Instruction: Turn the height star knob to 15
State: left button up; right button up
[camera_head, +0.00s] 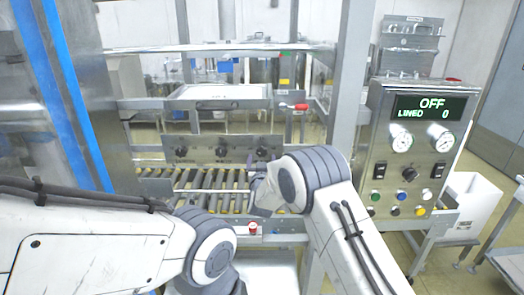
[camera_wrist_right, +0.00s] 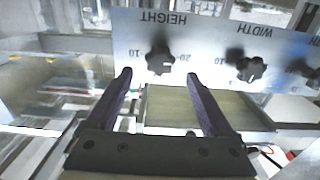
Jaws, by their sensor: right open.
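The height star knob (camera_wrist_right: 160,60) is black and sits on a metal panel under an upside-down HEIGHT label in the right wrist view. The numbers 10 and 20 show at its sides; I cannot tell its exact setting. In the head view, the height knob (camera_head: 262,153) is the rightmost on the panel. My right gripper (camera_wrist_right: 159,75) is open and empty, its fingertips to either side of the knob and apart from it. In the head view, my right gripper (camera_head: 258,168) is partly hidden by its own wrist. My left gripper's fingers do not show.
The width knob (camera_wrist_right: 250,68) is beside the height knob, with another knob at the right edge. Rollers (camera_head: 210,180) run in front of the panel. A control box (camera_head: 415,150) at right reads OFF and LINED 0. A red handle (camera_head: 293,106) is behind the panel.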

aim_at(263, 153)
jog(key=shift+w+p, duration=0.6)
jog(key=shift+w, duration=1.4)
grip_shut()
jog(key=shift+f+b, duration=0.2)
jog(key=shift+b, duration=0.45)
jog(key=m+b, duration=0.2)
jog(key=b, duration=0.1)
jog(key=m+b, duration=0.2)
jog(key=b, duration=0.2)
jog(key=m+b, duration=0.2)
jog(key=b, duration=0.2)
jog(key=shift+d+f, duration=0.15)
jog(key=shift+f, duration=0.1)
jog(key=m+b, duration=0.7)
jog(key=b, duration=0.2)
jog(key=shift+d+m+b, duration=0.1)
jog(key=shift+m+b, duration=0.25)
jog(key=shift+m, duration=0.05)
jog(key=shift+r+m+b, duration=0.15)
jog(key=shift+m+b, duration=1.4)
jog(key=shift+m, duration=0.35)
